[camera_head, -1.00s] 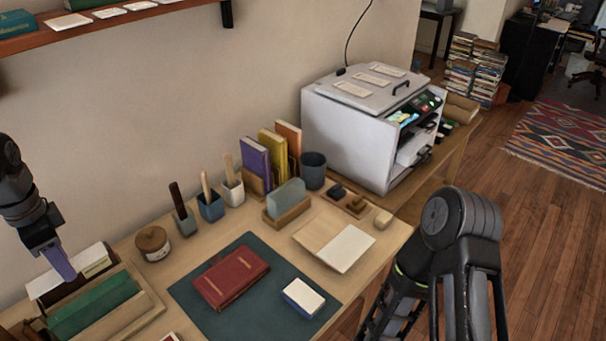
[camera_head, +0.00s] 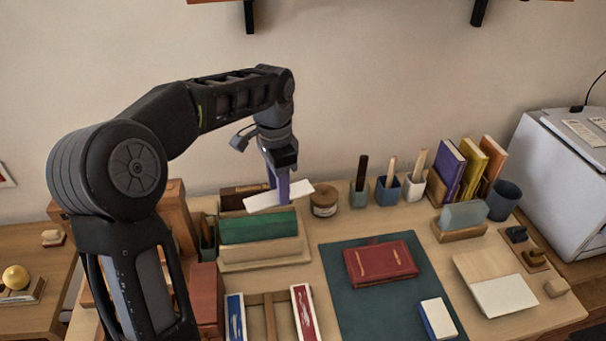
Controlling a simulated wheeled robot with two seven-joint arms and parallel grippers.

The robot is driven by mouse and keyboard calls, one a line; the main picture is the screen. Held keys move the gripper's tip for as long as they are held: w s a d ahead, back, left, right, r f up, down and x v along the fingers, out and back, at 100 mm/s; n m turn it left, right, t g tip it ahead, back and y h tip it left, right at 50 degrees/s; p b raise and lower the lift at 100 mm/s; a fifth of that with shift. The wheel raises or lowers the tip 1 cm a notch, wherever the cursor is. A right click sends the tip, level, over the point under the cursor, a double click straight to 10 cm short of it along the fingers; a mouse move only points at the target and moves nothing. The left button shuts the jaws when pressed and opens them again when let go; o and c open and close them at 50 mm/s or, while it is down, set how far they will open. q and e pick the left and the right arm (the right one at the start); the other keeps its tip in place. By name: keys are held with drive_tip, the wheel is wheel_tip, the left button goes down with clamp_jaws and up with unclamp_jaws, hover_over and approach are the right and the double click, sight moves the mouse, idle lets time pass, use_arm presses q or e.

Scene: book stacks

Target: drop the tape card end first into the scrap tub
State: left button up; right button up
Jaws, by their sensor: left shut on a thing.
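My left gripper (camera_head: 281,186), with purple fingers pointing down, is shut on a white card strip (camera_head: 299,189), which I take to be the tape card. The strip slants across the fingertips, its right end higher, above the back of the wooden book tray. A dark blue-grey tub (camera_head: 504,200) stands at the back right of the desk, beside the upright books; it looks like the scrap tub. The gripper is well to its left. The inside of the tub is too dark to read. My right gripper is out of view.
A lidded jar (camera_head: 324,201) and several small pots with brushes (camera_head: 388,190) stand between gripper and tub. A glassy block in a wooden holder (camera_head: 463,220) stands before the tub. A red book (camera_head: 381,264) lies on the green mat (camera_head: 350,310).

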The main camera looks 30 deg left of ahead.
use_arm(q)
drive_tip(key=w+d+f+n, duration=0.1)
drive_tip(key=d+n, duration=0.2)
drive_tip(key=d, duration=0.3)
drive_tip(key=w+d+f+n, duration=0.1)
drive_tip(key=d+f+n, duration=0.1)
drive_tip(key=d+n, duration=0.2)
drive_tip(key=d, duration=0.3)
drive_tip(key=shift+w+d+f, duration=0.15)
drive_tip(key=shift+w+d, duration=0.15)
drive_tip(key=shift+w, duration=0.1)
